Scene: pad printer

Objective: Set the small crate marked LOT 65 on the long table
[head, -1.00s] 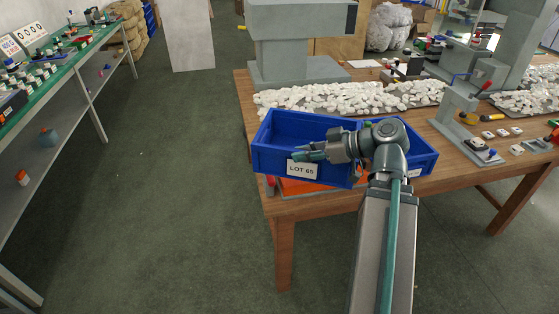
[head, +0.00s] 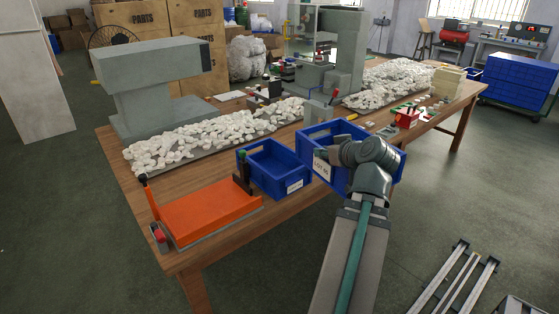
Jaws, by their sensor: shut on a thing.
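The blue crate marked LOT 65 (head: 393,164) is at the front edge of the long wooden table (head: 212,168), right of centre. Its white label faces left-front. My gripper (head: 330,154) is shut on the crate, at its near side; the fingertips are partly hidden by the wrist. I cannot tell whether the crate's base touches the table or hangs just above it. A second blue crate (head: 262,172), also with a white label too small to read, sits on the table just to its left.
An orange plate device (head: 205,212) occupies the table's near left corner. Heaps of white pieces (head: 190,142) and grey machines (head: 155,85) stand behind. Small parts and a red device (head: 406,117) lie to the right. Rails (head: 455,280) lie on the floor at right.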

